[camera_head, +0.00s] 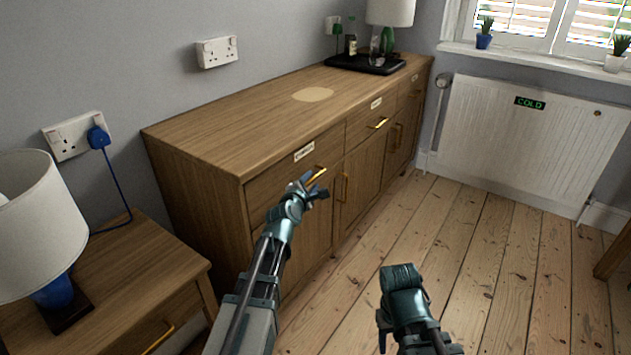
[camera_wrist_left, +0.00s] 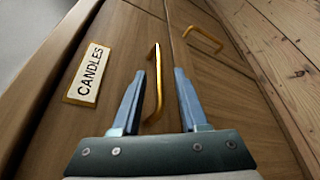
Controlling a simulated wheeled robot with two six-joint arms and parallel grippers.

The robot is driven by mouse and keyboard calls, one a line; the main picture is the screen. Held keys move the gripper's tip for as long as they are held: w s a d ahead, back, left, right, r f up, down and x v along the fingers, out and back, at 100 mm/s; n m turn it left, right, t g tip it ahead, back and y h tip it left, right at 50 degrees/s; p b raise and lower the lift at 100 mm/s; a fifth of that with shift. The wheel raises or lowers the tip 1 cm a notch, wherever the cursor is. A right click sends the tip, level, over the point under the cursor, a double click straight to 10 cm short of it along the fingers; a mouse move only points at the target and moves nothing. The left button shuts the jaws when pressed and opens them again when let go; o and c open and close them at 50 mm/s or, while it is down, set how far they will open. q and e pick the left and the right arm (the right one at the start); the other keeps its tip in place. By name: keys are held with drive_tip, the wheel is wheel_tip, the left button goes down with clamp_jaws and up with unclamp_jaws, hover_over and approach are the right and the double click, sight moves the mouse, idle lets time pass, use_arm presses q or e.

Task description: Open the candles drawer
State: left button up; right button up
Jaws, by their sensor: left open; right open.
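The candles drawer (camera_head: 275,187) is the nearest top drawer of the wooden sideboard and looks closed. Its label (camera_wrist_left: 89,74) reads CANDLES in the left wrist view and also shows in the head view (camera_head: 304,151). Its brass handle (camera_wrist_left: 155,82) stands between the two open fingers of my left gripper (camera_wrist_left: 158,98). In the head view the handle (camera_head: 317,178) is just beyond my left gripper (camera_head: 312,186), partly hidden by it. I cannot tell whether the fingers touch it. My right gripper (camera_head: 399,277) is low over the floor, away from the sideboard; its fingertips are hard to see.
The sideboard top (camera_head: 250,115) bears a black tray (camera_head: 365,64) with bottles and a lamp at the far end. A bedside table (camera_head: 150,250) with a lamp (camera_head: 40,225) stands at left. A radiator (camera_head: 535,140) is at the back right. Floor in front is clear.

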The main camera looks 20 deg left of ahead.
use_arm(q)
drive_tip(key=shift+x, duration=1.5)
drive_tip(key=shift+c, duration=0.2)
clamp_jaws()
drive_tip(key=shift+s, duration=0.1)
